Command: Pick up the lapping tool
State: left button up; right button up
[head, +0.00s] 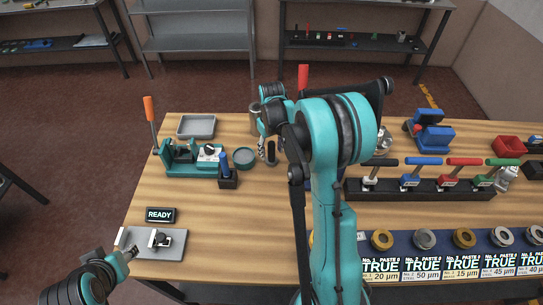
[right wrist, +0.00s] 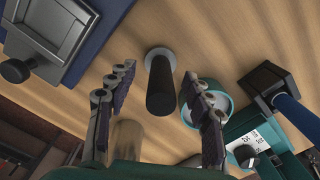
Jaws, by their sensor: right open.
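An upright black cylindrical handle on a round pale foot, which looks like the lapping tool, stands on the wooden table in the right wrist view (right wrist: 161,85). In the head view it is a small dark upright shape (head: 271,153) just right of a teal dish. My right gripper (right wrist: 158,78) is open, its fingers on either side of the handle with gaps showing. In the head view the right gripper (head: 264,128) is partly hidden by its own arm. My left gripper (head: 130,252) is at the lower left by a grey plate; its jaw opening is unclear.
The teal dish (right wrist: 207,102) stands close beside the right finger. A blue-handled tool in a black block (head: 228,176) and a green fixture (head: 180,168) are left of it. A rack of T-handled tools (head: 420,190) is at right.

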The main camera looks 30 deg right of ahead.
jog(key=shift+f, duration=0.55)
grip_shut()
jog(key=shift+r, duration=0.15)
